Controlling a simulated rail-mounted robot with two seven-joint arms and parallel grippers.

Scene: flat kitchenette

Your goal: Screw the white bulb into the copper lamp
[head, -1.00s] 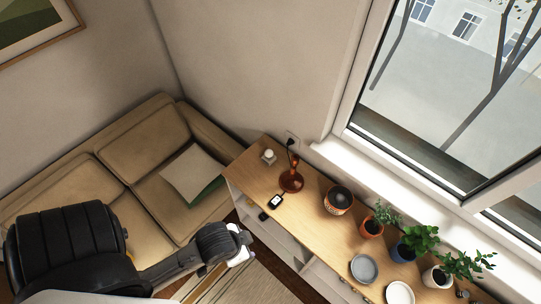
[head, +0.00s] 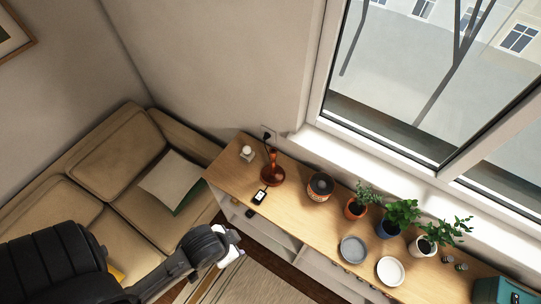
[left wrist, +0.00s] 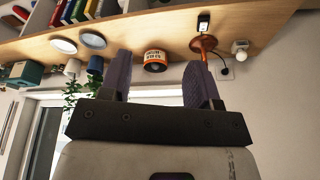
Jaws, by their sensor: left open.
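The white bulb (head: 247,151) sits near the sideboard's left end, left of the lamp. In the left wrist view, the picture is upside down; the lamp (left wrist: 204,43) and bulb (left wrist: 240,46) show at the upper right. My left gripper (head: 233,246) is in front of the sideboard, apart from both. In its wrist view, its fingers (left wrist: 158,62) are spread with nothing between them. My right gripper is not in view.
A phone-like device (head: 260,196) lies before the lamp. An orange tin (head: 320,187), several potted plants (head: 402,215), a grey plate (head: 353,249) and a white plate (head: 390,271) stand to the right. A sofa (head: 120,185) is at left; a window is behind.

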